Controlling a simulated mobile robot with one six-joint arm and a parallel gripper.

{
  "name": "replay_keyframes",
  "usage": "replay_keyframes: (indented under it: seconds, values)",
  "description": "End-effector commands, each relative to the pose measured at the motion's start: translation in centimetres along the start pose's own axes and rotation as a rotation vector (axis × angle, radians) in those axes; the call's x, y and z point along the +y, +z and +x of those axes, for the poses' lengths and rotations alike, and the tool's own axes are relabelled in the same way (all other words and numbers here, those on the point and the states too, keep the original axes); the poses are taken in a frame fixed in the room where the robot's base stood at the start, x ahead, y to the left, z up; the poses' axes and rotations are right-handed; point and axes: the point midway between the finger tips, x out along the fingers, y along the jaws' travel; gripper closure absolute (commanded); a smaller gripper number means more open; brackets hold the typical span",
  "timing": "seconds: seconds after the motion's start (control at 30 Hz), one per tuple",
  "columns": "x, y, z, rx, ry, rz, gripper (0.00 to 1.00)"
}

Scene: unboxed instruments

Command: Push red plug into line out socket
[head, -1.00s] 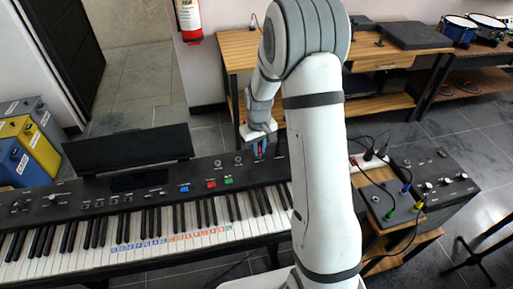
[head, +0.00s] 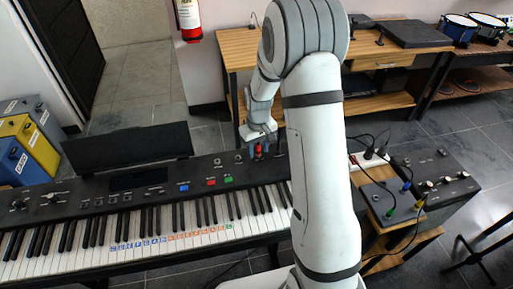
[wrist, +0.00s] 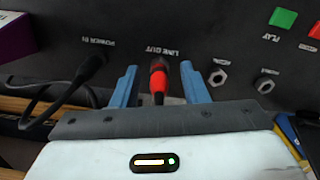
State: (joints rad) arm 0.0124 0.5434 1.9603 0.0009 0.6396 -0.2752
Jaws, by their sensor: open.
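The red plug (wrist: 159,80) sits at the socket under the "LINE OUT" label on the keyboard's panel (wrist: 230,40) in the wrist view. Its front end meets the panel, and it hides the socket opening, so how deep it sits is hard to tell. My gripper (wrist: 160,82) is open, with one blue finger on each side of the plug and a gap to both. In the head view the red plug (head: 258,150) shows small below my gripper (head: 257,143), at the keyboard's back right.
A black cable is plugged into "POWER IN" (wrist: 92,68), left of the left finger. Two bare jack sockets, one of them here (wrist: 219,77), lie right of the fingers. A mixer with cables (head: 405,190) stands right of the keyboard (head: 150,205).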

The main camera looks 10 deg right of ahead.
Motion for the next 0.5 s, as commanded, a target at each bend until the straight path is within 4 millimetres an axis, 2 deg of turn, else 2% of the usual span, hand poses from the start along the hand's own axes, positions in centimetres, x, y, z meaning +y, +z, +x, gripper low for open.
replay_keyframes:
  seconds: [0.27,0.5]
  values:
    - [0.0,-0.1,-0.9,0.004,0.001,0.000,0.59]
    - [0.0,-0.1,-4.9,0.006,0.002,0.000,0.59]
